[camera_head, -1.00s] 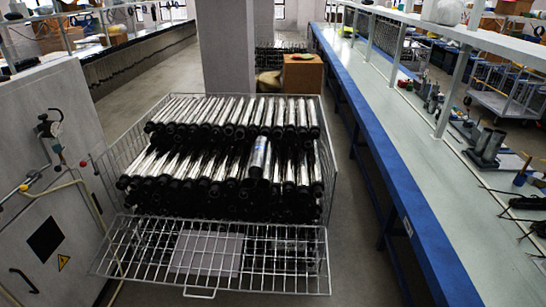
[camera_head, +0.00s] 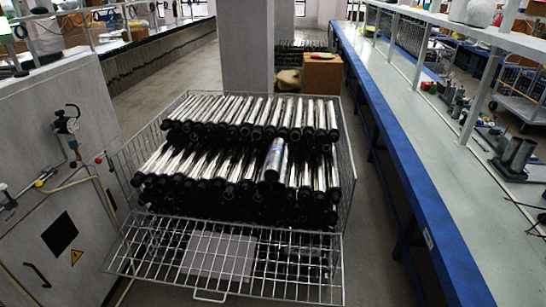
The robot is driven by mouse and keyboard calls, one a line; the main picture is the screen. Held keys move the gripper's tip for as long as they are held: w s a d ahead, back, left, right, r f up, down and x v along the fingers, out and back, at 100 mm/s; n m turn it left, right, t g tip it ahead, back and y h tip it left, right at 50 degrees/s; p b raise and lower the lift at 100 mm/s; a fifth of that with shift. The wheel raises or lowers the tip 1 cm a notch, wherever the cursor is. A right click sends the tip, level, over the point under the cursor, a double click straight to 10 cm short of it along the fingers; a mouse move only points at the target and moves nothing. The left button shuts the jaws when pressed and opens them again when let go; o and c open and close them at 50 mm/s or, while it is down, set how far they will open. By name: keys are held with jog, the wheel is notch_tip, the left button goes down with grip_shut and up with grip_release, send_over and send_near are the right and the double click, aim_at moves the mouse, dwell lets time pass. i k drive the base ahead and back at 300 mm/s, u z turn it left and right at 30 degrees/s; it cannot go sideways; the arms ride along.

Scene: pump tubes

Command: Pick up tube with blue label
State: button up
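The tube with the blue label (camera_head: 274,160) lies on top of the front row of tubes, right of the middle of the wire cage. It is silver with a dark near end, and a small blue mark shows on its side. Many similar silver tubes with black ends lie stacked in two rows (camera_head: 215,165) around and under it. The wire cage (camera_head: 345,160) holds them, and its front panel (camera_head: 310,285) is folded down toward me. My gripper is not in view.
A grey machine cabinet (camera_head: 50,190) with a gauge and yellow hose stands close on the left. A long blue-edged workbench (camera_head: 420,190) runs along the right. A pillar (camera_head: 245,45) and a brown box (camera_head: 322,72) stand behind the cage. A floor strip lies between cage and bench.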

aim_at(273, 166)
jog(key=u, duration=0.1)
jog(key=i, duration=1.2)
jog(key=u, duration=0.3)
jog(key=k, duration=0.15)
jog(key=u, duration=2.8)
